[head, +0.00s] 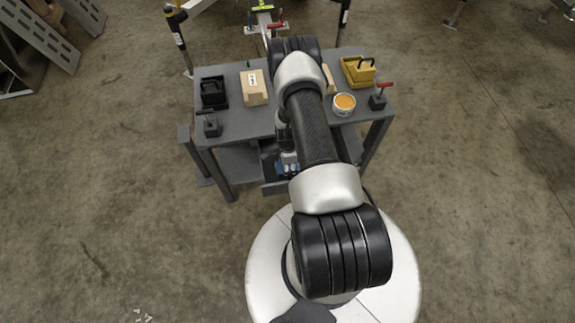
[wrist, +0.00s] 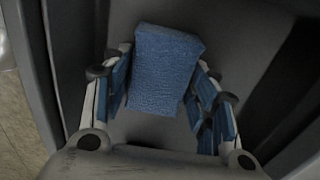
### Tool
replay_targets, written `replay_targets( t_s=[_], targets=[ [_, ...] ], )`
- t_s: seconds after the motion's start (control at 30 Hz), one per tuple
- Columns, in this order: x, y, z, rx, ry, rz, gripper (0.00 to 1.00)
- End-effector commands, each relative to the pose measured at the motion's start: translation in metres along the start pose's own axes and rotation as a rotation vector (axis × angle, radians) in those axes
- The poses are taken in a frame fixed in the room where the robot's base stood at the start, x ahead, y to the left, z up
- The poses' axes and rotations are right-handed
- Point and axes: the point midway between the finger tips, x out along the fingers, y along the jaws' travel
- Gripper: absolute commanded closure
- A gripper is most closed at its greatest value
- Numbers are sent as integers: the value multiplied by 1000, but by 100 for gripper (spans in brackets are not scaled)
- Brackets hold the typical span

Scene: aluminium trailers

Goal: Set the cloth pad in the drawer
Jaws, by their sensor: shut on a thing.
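The cloth pad (wrist: 165,70) is a blue, textured block in the wrist view. My gripper (wrist: 165,92) is shut on it, with blue finger faces on both sides. The pad is over or inside the dark grey drawer (wrist: 225,35), whose walls show at left and right. I cannot tell whether the pad touches the drawer floor. In the head view my gripper (head: 288,163) is low at the front of the table, partly hidden by my arm. The drawer (head: 273,188) shows there only as a dark edge under the tabletop.
The grey table (head: 235,125) carries a black bin (head: 213,93), a wooden block (head: 254,88), a tin with orange contents (head: 344,104), a yellow box (head: 357,72) and dark blocks with handles (head: 378,101) (head: 211,126). The concrete floor (head: 110,190) around is mostly clear.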

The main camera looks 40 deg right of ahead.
Motion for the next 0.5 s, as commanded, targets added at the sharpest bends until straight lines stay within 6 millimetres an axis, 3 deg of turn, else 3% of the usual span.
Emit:
replay_targets(
  t_s=[0.33,0.5],
  targets=[
    [1,0,0,0,0,1,26],
    [1,0,0,0,0,1,26]
  ],
)
